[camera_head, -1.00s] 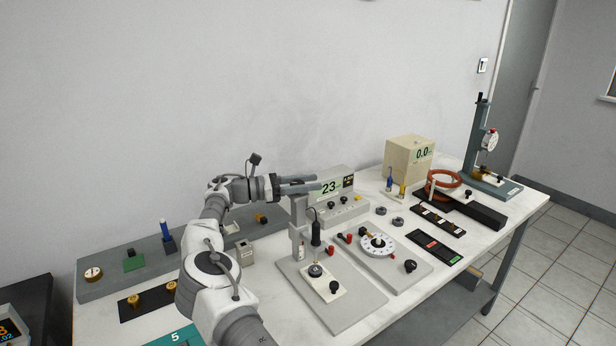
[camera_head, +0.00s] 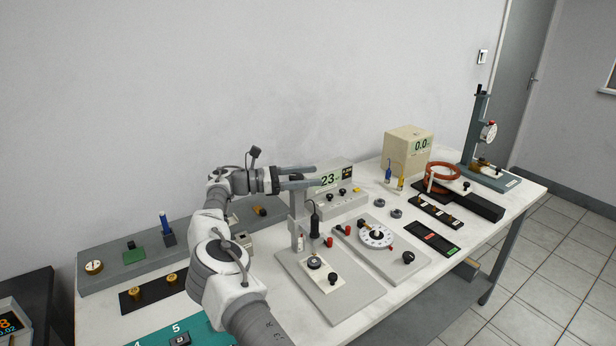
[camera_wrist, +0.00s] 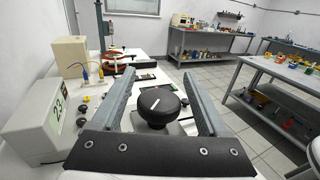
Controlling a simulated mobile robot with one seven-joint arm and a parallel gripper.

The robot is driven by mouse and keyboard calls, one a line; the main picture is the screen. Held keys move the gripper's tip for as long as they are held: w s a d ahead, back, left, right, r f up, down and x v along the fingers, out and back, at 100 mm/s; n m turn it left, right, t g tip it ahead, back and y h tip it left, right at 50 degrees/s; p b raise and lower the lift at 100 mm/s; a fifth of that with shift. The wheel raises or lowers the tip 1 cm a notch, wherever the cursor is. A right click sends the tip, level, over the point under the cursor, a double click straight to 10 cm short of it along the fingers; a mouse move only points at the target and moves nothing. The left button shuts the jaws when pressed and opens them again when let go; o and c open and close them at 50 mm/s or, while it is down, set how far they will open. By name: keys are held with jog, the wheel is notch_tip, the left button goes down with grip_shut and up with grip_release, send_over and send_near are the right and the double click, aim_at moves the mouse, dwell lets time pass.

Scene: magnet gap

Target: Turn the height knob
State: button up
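A black round knob with a white pointer line (camera_wrist: 158,104) sits between the two fingers of my gripper (camera_wrist: 158,76) in the wrist view. My gripper is open, with a finger on each side of the knob. Gaps show beside the knob, and I see no contact. In the head view my gripper (camera_head: 318,176) reaches right, level with the top of the grey stand column (camera_head: 297,208). The knob is not visible there, and I can read no label on it. The stand base (camera_head: 345,302) carries a hanging black probe (camera_head: 314,222).
A meter reading 23 (camera_head: 331,176) stands just behind the fingertips; it also shows at left in the wrist view (camera_wrist: 48,115). A white dial (camera_head: 376,236) is to the right. A beige box (camera_head: 405,160) and an orange coil (camera_head: 443,171) are farther right.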

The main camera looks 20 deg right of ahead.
jog(key=s+d+r, duration=0.8)
jog(key=r, duration=0.3)
jog(key=shift+s, duration=0.15)
dwell(0.4)
jog(key=shift+d, duration=0.1)
